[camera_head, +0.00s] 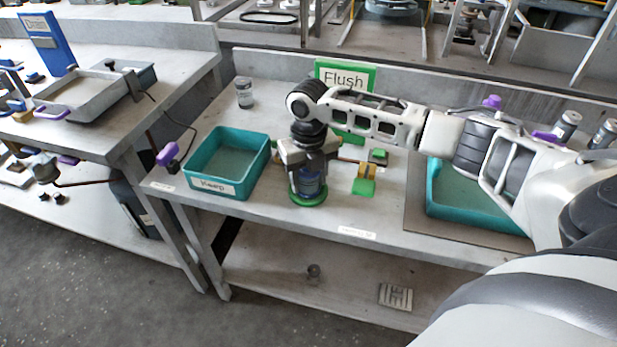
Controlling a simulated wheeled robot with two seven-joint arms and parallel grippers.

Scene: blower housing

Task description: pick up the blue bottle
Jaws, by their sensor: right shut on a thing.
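The blue bottle (310,181) stands upright on a round green base (307,198) on the workbench, right of the left teal tray. My right gripper (309,168) comes down over it from above and is shut on it, with the fingers on either side. The gripper hides the bottle's upper part. I cannot tell whether the bottle touches the green base or is slightly above it. My left gripper is not in view.
A teal tray (217,188) with a label stands left of the bottle. Green and yellow blocks (364,180) lie close on the right. A "Flush" sign (345,76) stands behind. Another teal tray (470,207) is partly behind my right arm. A jar (244,92) stands at the back left.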

